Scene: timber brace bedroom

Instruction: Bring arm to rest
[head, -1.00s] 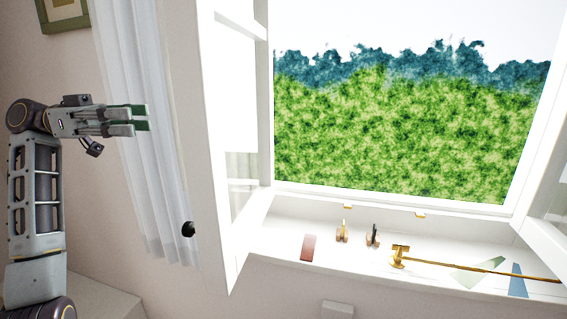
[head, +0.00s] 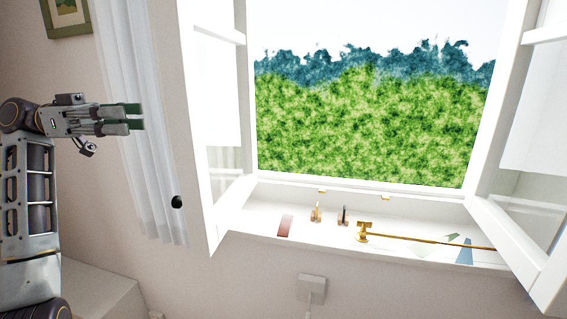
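My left gripper (head: 128,116) is at the left of the head view, raised in front of the white curtain and pointing right. Its green-padded fingers lie close together, nothing shows between them, and the gap is hard to judge from this side. My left arm rises from the lower left corner, bent at the wrist. My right gripper does not show.
The window stands open, with a left sash (head: 213,130) and a right sash (head: 530,170) swung inward. The sill (head: 262,221) bears a red piece (head: 286,226), small brass fittings and a long brass stay (head: 420,241). A white box (head: 311,288) is on the wall below.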

